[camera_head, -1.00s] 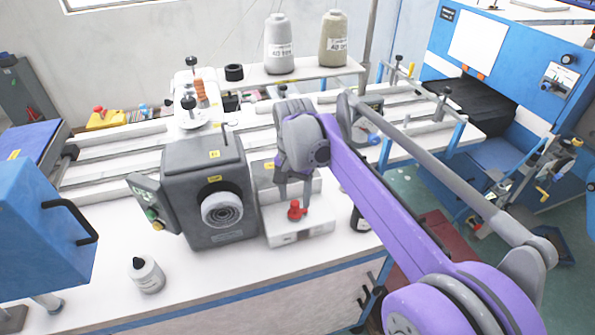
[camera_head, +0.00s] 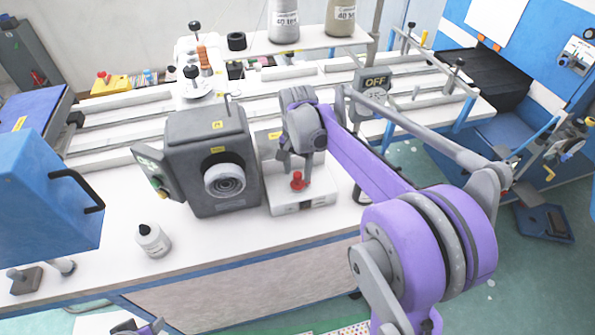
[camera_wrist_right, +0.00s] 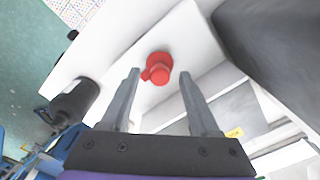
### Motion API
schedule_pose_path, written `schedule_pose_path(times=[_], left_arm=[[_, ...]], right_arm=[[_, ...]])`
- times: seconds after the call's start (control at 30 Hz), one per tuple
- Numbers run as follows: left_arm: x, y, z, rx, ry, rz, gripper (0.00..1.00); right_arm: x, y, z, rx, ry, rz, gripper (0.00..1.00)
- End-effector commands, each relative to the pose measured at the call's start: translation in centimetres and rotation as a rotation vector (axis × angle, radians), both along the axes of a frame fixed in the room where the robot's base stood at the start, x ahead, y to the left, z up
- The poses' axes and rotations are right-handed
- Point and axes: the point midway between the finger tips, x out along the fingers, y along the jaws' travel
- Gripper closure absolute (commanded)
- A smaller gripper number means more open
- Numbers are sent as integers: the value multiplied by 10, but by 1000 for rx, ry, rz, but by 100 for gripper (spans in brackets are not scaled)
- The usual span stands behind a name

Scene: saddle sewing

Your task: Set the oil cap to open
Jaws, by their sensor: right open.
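The red oil cap (camera_head: 297,181) stands on a white block (camera_head: 305,202) to the right of the dark grey machine head. In the right wrist view the red cap (camera_wrist_right: 158,68) is round with a small lobe on its left side. My right gripper (camera_head: 296,165) is just above the cap, pointing down. Its fingers (camera_wrist_right: 159,74) are open, one on each side of the cap in the wrist view, with gaps showing; I see no contact. A small part of what looks like my left gripper (camera_head: 140,328) shows at the bottom edge, mostly cut off.
The dark grey machine head (camera_head: 205,160) stands close left of the block. A dark bottle (camera_wrist_right: 75,100) is near the block. The front tabletop is mostly clear.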

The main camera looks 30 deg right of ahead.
Motion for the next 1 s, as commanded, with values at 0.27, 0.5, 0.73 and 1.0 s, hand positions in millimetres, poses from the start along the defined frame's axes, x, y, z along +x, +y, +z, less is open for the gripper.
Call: schedule_pose_path(times=[0.27, 0.5, 0.73, 1.0], left_arm=[[0, 0, 0, 0, 0, 0, 50], [0, 0, 0, 0, 0, 0, 50], [0, 0, 0, 0, 0, 0, 50], [0, 0, -1, 0, 0, 0, 50]], right_arm=[[0, 0, -6, 0, 0, 0, 38], [0, 0, -5, 0, 0, 0, 65], [0, 0, -5, 0, 0, 0, 100], [0, 0, -5, 0, 0, 8, 100]])
